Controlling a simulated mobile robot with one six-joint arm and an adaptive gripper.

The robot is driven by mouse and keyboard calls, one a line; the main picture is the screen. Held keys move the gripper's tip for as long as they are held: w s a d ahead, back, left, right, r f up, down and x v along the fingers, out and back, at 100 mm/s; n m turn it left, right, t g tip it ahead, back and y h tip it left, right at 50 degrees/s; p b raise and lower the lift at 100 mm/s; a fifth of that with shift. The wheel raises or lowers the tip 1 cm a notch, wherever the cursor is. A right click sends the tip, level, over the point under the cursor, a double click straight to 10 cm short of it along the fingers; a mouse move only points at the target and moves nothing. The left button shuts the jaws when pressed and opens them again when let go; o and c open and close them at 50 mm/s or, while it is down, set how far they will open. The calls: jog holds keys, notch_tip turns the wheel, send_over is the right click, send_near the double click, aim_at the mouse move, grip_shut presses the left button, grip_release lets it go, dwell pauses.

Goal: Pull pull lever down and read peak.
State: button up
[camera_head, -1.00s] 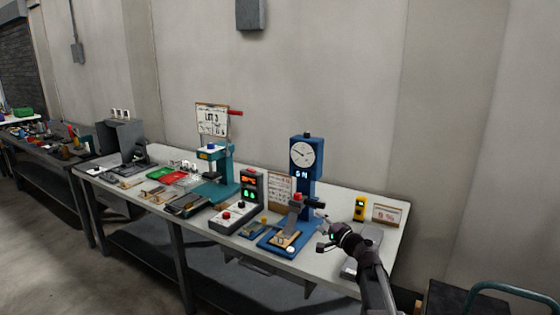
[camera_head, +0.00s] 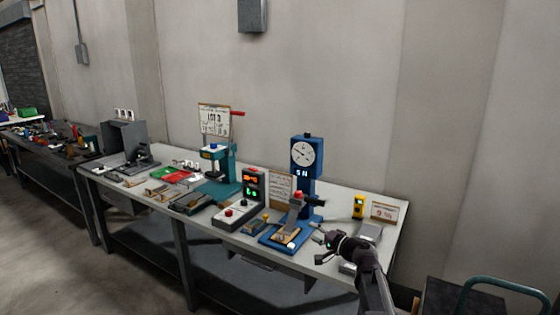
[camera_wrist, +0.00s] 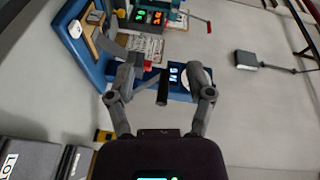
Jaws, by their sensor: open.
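A blue pull tester (camera_head: 307,182) stands on the bench in the head view, with a round white dial (camera_head: 304,152) on top. Its small lit display (camera_head: 302,174) shows one digit and N, perhaps 5 N; the dial value is too small to read. The pull lever's black handle (camera_head: 316,202) sticks out to the right of the column. In the wrist view the handle (camera_wrist: 162,88) lies between my open fingers, with gaps on both sides. My gripper (camera_wrist: 165,80) holds nothing. In the head view my gripper (camera_head: 324,236) is just below and right of the lever.
A control box (camera_head: 237,214) with a red button and lit readouts stands left of the tester. A teal press (camera_head: 220,170) is farther left. A yellow device (camera_head: 359,206) and a small sign (camera_head: 384,212) stand at the right. Bare wall is behind.

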jog(key=s+f+n+g+h+p, duration=0.3)
jog(key=s+f+n+g, duration=0.15)
jog(key=s, duration=0.45)
jog(key=s+f+n+g+h+p, duration=0.35)
jog(key=s+g, duration=0.25)
jog(key=s, duration=0.4)
jog(key=s+d+f+g+h+p, duration=0.1)
jog(key=s+d+g+h, duration=0.1)
jog(key=s+d+h, duration=0.3)
jog(key=shift+s+d+m, duration=0.25)
jog(key=shift+s+m, duration=0.05)
jog(key=shift+s, duration=0.95)
jog(key=shift+c, duration=0.8)
jog(key=shift+a, duration=0.1)
